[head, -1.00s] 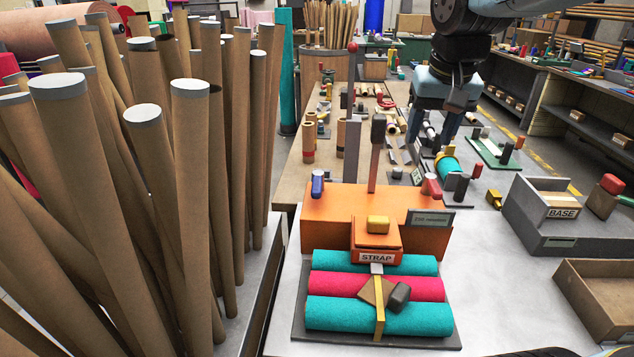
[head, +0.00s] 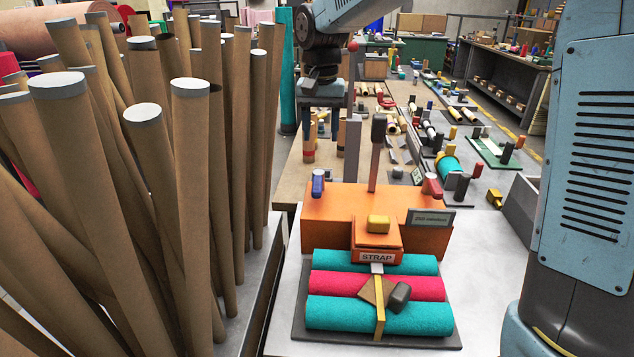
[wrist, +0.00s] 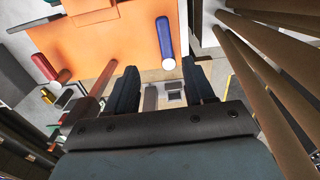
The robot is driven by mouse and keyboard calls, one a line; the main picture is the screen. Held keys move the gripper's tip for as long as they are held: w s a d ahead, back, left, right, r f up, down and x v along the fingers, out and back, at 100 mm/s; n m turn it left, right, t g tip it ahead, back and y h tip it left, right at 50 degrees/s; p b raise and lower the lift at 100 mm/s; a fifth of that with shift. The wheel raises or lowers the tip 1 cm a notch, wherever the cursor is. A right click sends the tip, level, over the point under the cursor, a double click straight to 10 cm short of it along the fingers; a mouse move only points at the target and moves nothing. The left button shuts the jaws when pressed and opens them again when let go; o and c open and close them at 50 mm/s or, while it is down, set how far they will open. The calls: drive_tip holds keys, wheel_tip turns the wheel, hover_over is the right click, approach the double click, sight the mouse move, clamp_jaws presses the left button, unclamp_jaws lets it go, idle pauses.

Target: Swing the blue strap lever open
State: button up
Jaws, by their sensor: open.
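The blue lever (head: 318,184) stands at the left end of the orange strap machine (head: 335,208), upright on its side. In the wrist view the blue lever (wrist: 165,38) shows with a pale end, just beyond my fingertips. My gripper (head: 327,118) hangs behind the machine, above and beyond the blue lever, pointing down. In the wrist view my gripper (wrist: 159,72) is open with its two dark fingers apart and nothing between them. The lever is apart from the fingers.
Teal and pink felt rolls (head: 375,286) lie strapped in front. Many cardboard tubes (head: 190,180) crowd the left side. The bench surface left of the machine is narrow.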

sight(317, 184)
drive_tip(key=f, duration=1.4)
drive_tip(key=shift+w+a+f, duration=0.1)
drive_tip(key=shift+a, duration=0.3)
clamp_jaws()
